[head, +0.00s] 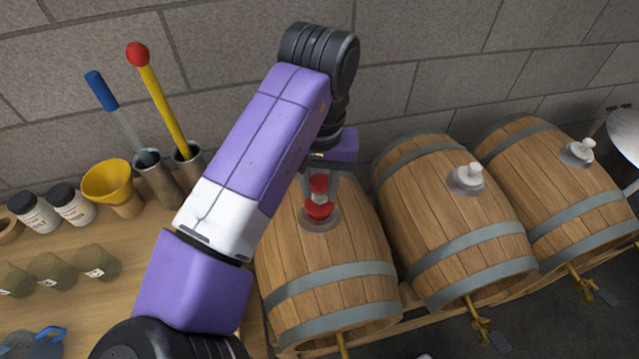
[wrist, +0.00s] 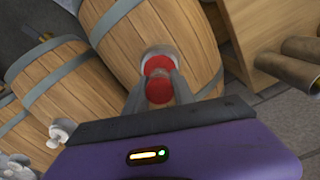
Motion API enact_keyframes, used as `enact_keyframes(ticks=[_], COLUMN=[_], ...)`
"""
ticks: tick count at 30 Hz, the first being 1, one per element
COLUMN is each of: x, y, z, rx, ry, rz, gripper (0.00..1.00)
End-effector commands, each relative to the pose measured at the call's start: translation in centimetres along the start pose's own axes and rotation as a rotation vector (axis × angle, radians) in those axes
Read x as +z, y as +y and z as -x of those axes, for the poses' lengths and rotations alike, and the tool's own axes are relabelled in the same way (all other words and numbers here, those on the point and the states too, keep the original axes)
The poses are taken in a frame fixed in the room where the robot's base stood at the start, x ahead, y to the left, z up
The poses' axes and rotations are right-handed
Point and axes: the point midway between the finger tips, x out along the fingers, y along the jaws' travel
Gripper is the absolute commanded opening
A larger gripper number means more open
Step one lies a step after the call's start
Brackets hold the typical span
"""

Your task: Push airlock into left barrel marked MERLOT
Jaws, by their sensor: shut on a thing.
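The left barrel (head: 335,262) is wooden with grey hoops and lies on its side below my arm; it also shows in the wrist view (wrist: 120,50). No MERLOT marking is readable. The red airlock (head: 319,205) stands at the pale bung hole on top of this barrel. In the wrist view the airlock (wrist: 158,66) shows red between the fingers, over the pale ring. My gripper (head: 319,183) is shut on the airlock from above. In the wrist view its fingers (wrist: 160,88) flank it. How deep the airlock sits in the hole is hidden.
The middle barrel (head: 440,215) and right barrel (head: 550,170) have white stoppers. A wooden bench (head: 110,285) at left holds jars, a yellow funnel (head: 107,180), and metal tubes with a red-tipped yellow rod (head: 160,100) and a blue-handled tool (head: 102,91). A stone wall stands behind.

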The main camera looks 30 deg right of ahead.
Motion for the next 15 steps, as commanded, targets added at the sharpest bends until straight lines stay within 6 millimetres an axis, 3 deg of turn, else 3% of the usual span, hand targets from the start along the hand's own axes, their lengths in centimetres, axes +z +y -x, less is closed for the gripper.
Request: enact_keyframes(ticks=[15], x=[0.00], y=[0.01], z=[-0.64], rx=[0.001], ry=[0.000], rz=[0.000], gripper=[0.00])
